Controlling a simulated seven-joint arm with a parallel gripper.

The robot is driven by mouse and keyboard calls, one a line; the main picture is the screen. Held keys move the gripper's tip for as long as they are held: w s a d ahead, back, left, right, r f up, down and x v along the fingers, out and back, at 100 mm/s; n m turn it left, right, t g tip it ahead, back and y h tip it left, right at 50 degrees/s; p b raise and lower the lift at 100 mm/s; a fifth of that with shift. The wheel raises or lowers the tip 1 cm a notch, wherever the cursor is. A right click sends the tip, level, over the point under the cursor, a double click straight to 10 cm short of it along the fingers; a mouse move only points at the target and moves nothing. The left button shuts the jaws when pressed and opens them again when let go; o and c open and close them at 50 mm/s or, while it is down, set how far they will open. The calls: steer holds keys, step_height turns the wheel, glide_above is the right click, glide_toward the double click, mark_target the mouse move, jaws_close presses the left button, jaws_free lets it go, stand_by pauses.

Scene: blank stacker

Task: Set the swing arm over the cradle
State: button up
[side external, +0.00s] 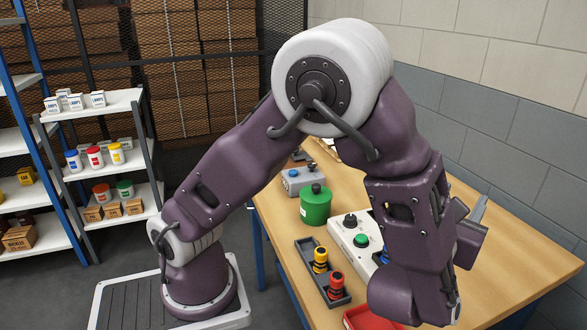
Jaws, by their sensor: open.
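My gripper (474,212) is partly in view at the right, behind my wrist, over the table. Its grey finger parts point up and nothing shows between them; it is open. A pale control box (343,232) with a black knob (350,220), a green button (361,240) and a blue part (385,257) lies on the table, left of my wrist. My wrist covers its right side. I cannot make out the swing arm or the cradle; they may be hidden behind my arm.
On the wooden table (530,257) stand a green canister (315,206), a grey box (297,180) and a dark tray (309,264) with a yellow part (320,260) and a red part (336,286). A red bin (368,320) is at the front edge. The table's right side looks clear.

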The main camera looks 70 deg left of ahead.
step_height(320, 180, up, 5)
steer(key=s+a+n+g+y, duration=0.3)
steer(key=s+a+n+g, duration=0.55)
steer(key=a+n, duration=0.4)
steer(key=s+f+n+g+h, duration=0.1)
steer(key=s+n+g+h, duration=0.3)
steer(key=s+n+h, duration=0.3)
steer(key=s+n, duration=0.5)
steer(key=s, duration=0.3)
steer(key=shift+s+a+f, duration=0.15)
steer(key=shift+s+a, duration=0.05)
steer(key=shift+s, duration=0.15)
steer(key=shift+c, duration=0.3)
